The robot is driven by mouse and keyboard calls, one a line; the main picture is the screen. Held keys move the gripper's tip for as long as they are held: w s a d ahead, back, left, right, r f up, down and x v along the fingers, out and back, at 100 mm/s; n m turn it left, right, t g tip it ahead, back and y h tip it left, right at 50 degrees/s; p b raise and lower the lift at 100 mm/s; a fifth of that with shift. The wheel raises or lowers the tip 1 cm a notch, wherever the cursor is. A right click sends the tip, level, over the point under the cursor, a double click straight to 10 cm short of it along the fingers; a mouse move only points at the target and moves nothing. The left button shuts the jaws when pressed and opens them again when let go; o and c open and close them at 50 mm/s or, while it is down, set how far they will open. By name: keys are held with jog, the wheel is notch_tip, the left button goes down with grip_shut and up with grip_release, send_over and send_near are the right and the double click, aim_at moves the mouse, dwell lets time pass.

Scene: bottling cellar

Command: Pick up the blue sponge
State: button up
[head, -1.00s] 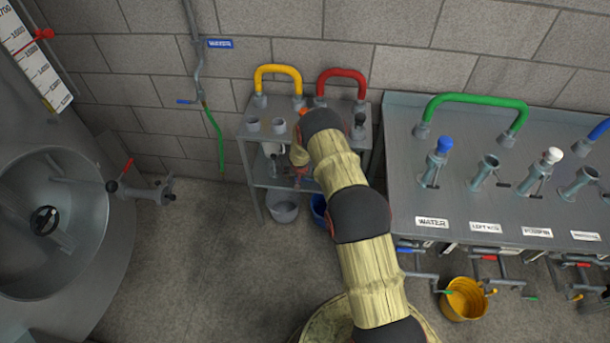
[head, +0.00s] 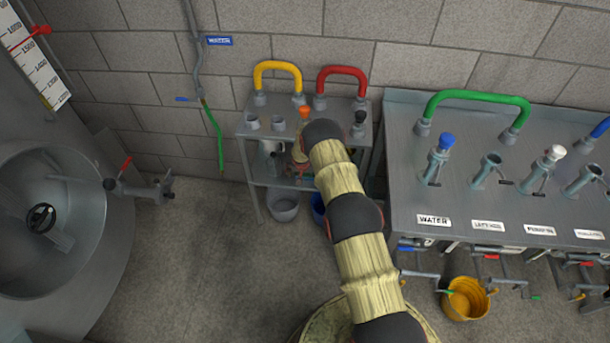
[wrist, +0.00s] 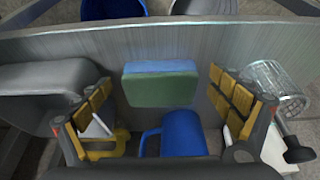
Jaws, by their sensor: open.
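The sponge (wrist: 160,85) has a blue top layer and a green lower part. In the wrist view it is at the centre, near the far edge of a grey metal shelf (wrist: 210,45). My gripper (wrist: 160,98) is open, with one yellow-padded finger on each side of the sponge in the picture. Gaps show between the sponge and both fingers, and I cannot tell how far above it they are. In the head view my arm covers part of the small metal cart, and I cannot make out the sponge there.
A blue mug (wrist: 180,135) is just nearer than the sponge, between the fingers. A grey tub (wrist: 45,85) lies left, a clear glass (wrist: 275,85) right. In the head view, the cart (head: 258,165) stands against the wall, beside a steel counter (head: 455,205).

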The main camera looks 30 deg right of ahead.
jog(key=shift+c, duration=1.3)
jog(key=c, duration=0.5)
jog(key=shift+r, duration=0.1)
jog(key=shift+c, duration=0.2)
jog(key=shift+r+p, duration=0.45)
jog(key=shift+r, duration=0.2)
jog(key=shift+s+a+r, duration=0.1)
jog(key=shift+s, duration=0.05)
jog(key=s+a, duration=0.3)
jog(key=s, duration=0.1)
jog(key=s+a, duration=0.3)
jog(key=s, duration=0.2)
jog(key=s+a, duration=0.4)
jog(key=s, duration=0.1)
jog(key=shift+s+b, duration=0.25)
jog(key=shift+b, duration=0.05)
